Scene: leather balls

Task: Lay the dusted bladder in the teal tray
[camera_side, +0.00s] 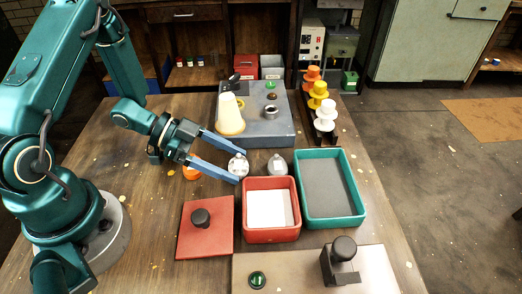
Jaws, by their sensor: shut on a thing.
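My gripper (241,165) has its two blue fingers on either side of a pale, whitish round bladder (238,166) and is shut on it. It is above or at the table, left of the teal tray; the height is hard to tell. The teal tray (357,190) is at the right of the table, with a bare dark grey floor. A second, greyer round thing (277,166) is just right of my gripper, apart from it.
A red lid (218,246) with a black knob is front left. A grey machine (275,128) with a cream cone (230,114) stands behind. Coloured spools (318,93) stand behind the teal tray.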

